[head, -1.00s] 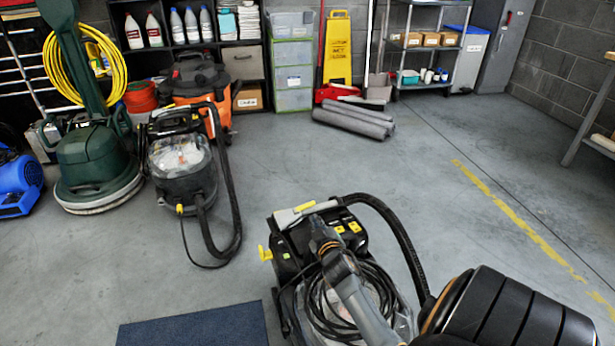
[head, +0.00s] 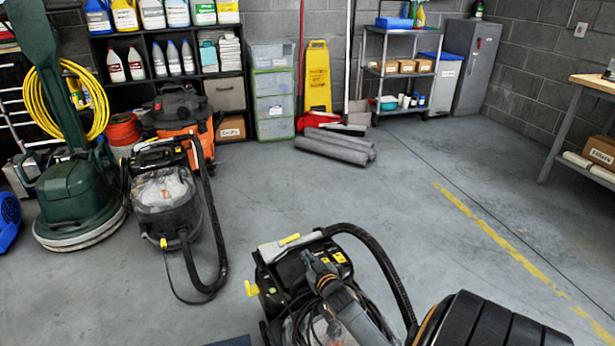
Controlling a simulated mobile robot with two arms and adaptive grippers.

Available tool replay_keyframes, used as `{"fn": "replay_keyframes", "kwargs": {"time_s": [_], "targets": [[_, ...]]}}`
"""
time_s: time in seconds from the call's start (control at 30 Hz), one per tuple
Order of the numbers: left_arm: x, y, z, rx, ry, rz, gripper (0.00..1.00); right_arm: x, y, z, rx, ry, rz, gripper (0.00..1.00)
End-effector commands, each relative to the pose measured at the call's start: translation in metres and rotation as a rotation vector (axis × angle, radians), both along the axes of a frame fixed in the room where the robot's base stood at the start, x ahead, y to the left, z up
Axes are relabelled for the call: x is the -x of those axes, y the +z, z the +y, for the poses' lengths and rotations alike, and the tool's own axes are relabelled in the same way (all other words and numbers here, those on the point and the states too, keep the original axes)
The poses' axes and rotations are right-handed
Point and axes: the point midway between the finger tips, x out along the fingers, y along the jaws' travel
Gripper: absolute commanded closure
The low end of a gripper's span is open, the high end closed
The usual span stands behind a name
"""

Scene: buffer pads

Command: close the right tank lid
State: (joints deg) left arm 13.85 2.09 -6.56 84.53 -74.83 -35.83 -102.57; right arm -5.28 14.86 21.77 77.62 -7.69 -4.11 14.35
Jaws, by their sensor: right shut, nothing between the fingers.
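A black floor-cleaning machine (head: 276,281) with a clear tank, yellow clips and a black hose stands at the bottom centre of the head view. A grey bar with a yellow clip (head: 289,240) lies along its top rear edge. I cannot tell for sure how far its lid is open. My right gripper (head: 312,262) is shut and empty, over the top of this machine; contact is unclear. My arm hides part of the tank. A similar machine (head: 166,196) with a clear top stands further back on the left. My left gripper is not in view.
A green floor polisher (head: 75,190) and an orange-black vacuum (head: 180,115) stand at the left. Grey rolls (head: 335,147) lie before the yellow sign (head: 317,75). A workbench (head: 597,84) is at the right. The floor right of centre is clear.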

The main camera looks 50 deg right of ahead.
Motion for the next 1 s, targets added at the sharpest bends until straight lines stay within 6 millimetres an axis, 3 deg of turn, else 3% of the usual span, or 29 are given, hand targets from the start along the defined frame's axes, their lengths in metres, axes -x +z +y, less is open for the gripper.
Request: {"fn": "replay_keyframes", "kwargs": {"time_s": [0.23,0.47,0.7,1.0], "targets": [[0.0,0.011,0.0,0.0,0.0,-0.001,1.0,-0.003,0.011,0.0,0.001,0.0,0.0,1.0],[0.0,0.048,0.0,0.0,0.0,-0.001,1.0,-0.013,0.049,0.001,0.0,0.003,-0.002,1.0],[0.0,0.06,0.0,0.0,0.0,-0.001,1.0,0.039,0.056,0.026,-0.001,0.003,0.003,1.0],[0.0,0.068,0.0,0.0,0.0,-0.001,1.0,0.071,0.065,0.043,-0.001,0.003,0.0,1.0]]}}
